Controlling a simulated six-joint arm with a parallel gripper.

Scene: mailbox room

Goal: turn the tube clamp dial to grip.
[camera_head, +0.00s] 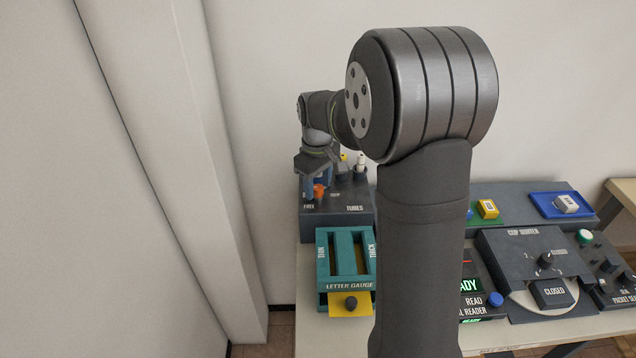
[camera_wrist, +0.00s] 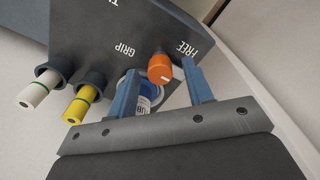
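The orange tube clamp dial (camera_wrist: 160,69) sits on the dark tubes panel between the printed words GRIP and FREE. It also shows in the head view (camera_head: 319,190), just below my gripper. A pale mark shows on the dial, but I cannot tell for sure which word it faces. My gripper (camera_wrist: 161,72) is open, with one blue finger on each side of the dial and a visible gap at both. A blue and white round thing (camera_wrist: 150,97), probably a tube, shows between the fingers behind the dial. In the head view my gripper (camera_head: 319,182) is partly hidden by my wrist.
A yellow-ended tube (camera_wrist: 80,104) and a white-ended tube (camera_wrist: 40,88) stick out of the panel beside the dial. The teal letter gauge (camera_head: 326,270) stands in front of the tubes box (camera_head: 345,222). A wall is close on the left.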

